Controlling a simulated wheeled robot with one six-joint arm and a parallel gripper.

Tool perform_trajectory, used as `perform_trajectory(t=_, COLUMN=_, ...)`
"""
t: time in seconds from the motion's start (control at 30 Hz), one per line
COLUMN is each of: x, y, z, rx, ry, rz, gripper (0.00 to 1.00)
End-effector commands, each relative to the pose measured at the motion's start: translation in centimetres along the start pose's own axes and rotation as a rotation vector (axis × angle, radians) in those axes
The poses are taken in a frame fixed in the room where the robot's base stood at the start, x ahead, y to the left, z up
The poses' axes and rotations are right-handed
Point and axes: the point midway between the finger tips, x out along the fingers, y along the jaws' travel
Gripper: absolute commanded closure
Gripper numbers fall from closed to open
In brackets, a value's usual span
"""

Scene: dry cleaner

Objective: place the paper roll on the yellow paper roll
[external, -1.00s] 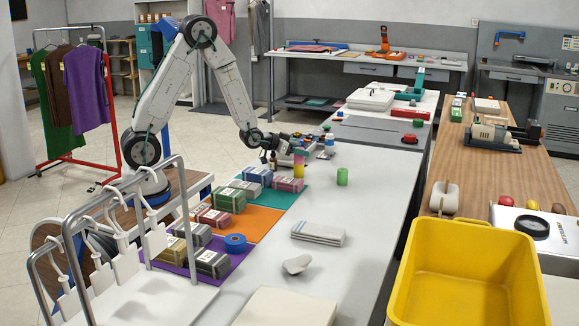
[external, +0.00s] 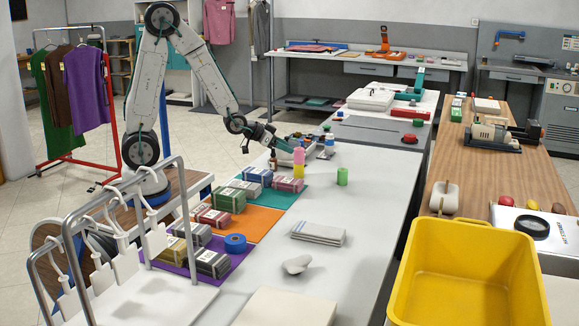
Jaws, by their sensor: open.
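A pink paper roll (external: 298,156) stands upright on the yellow paper roll (external: 298,171), near the far left part of the long white table. The two look stacked in line, though this view is too coarse to show the exact alignment. My gripper (external: 285,143) is open, just left of and slightly above the pink roll. It looks apart from the roll and holds nothing. A green roll (external: 342,176) stands alone on the table to the right.
Wrapped bundles (external: 229,200) lie on teal, orange and purple mats left of the rolls. A small dark bottle (external: 273,161) and several small items stand near the stack. A blue tape roll (external: 235,243) and folded cloths (external: 318,233) lie nearer. The table right of the green roll is clear.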

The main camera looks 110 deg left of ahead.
Motion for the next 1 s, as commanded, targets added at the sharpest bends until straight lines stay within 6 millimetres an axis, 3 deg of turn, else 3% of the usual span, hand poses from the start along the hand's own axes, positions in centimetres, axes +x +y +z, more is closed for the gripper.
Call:
perform_trajectory(t=0.03, x=-1.8, y=2.9, z=-1.0, rx=0.032, ry=-0.043, rz=0.043, gripper=0.41)
perform_trajectory(t=0.2, x=-9.5, y=10.5, z=-0.6, rx=0.148, ry=-0.268, rz=0.165, gripper=0.41)
perform_trajectory(t=0.27, x=-12.9, y=12.5, z=0.0, rx=0.194, ry=-0.347, rz=0.205, gripper=0.41)
perform_trajectory(t=0.4, x=-21.6, y=15.4, z=2.1, rx=0.316, ry=-0.530, rz=0.289, gripper=0.41)
perform_trajectory(t=0.6, x=-32.7, y=15.3, z=5.5, rx=0.488, ry=-0.749, rz=0.369, gripper=0.41)
perform_trajectory(t=0.7, x=-36.1, y=14.4, z=6.6, rx=0.546, ry=-0.817, rz=0.388, gripper=0.41)
perform_trajectory(t=0.83, x=-38.1, y=13.7, z=7.3, rx=0.584, ry=-0.863, rz=0.396, gripper=0.41)
perform_trajectory(t=1.0, x=-38.4, y=13.5, z=7.5, rx=0.589, ry=-0.873, rz=0.396, gripper=0.41)
